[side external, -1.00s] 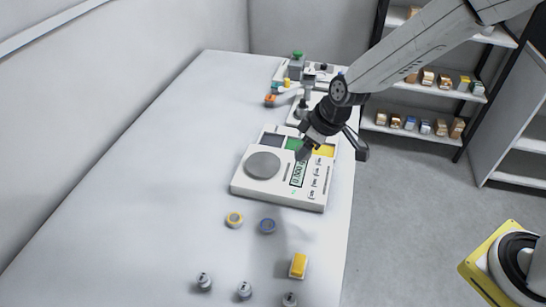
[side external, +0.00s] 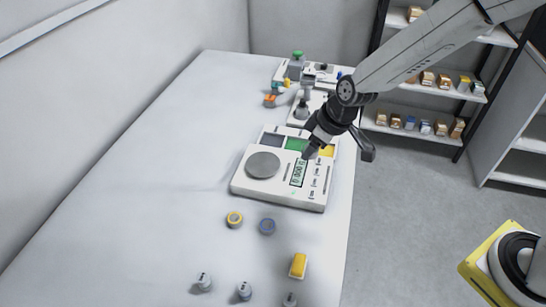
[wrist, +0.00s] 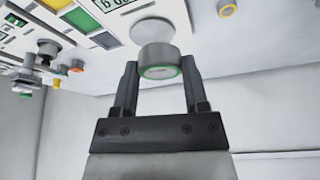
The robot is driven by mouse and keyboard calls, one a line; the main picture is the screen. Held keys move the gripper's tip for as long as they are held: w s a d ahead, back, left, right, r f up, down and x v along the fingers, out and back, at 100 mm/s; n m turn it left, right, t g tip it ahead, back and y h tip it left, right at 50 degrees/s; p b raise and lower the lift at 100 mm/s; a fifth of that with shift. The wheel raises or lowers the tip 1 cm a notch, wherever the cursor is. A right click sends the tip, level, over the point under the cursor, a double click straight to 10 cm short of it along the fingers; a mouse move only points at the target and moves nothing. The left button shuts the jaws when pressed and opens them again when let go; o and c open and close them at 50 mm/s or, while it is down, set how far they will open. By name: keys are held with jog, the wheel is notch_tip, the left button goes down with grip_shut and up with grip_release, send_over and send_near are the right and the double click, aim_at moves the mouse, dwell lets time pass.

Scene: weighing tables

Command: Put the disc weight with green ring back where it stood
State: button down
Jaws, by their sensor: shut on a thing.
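The disc weight with green ring (wrist: 160,62) is a short grey cylinder with a green ring around its pale end face. In the wrist view it sits between the two fingertips of my gripper (wrist: 159,74), which is shut on it. In the side view my gripper (side external: 310,152) is above the right part of the white scale (side external: 245,190), near its display and coloured pads. The weight cannot be made out clearly there. The scale's round grey pan (side external: 263,165) is empty, left of my gripper.
A yellow block (side external: 299,265) and several small grey weights (side external: 203,281) are nearer the front. More apparatus (side external: 305,105) stands behind. The table's left side is clear.

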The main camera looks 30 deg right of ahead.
jog(key=s+d+m+h, duration=0.2)
jog(key=d+m, duration=0.2)
jog(key=d, duration=0.6)
jog(key=n+y, duration=0.2)
jog(key=n, duration=0.3)
send_over(307, 234)
jog(key=s, duration=0.1)
notch_tip(307, 234, down, 10)
jog(key=shift+d, duration=0.25)
jog(key=shift+f, duration=0.2)
jog(key=shift+f, duration=2.15)
jog(key=shift+f, duration=1.75)
jog(key=shift+f, duration=0.15)
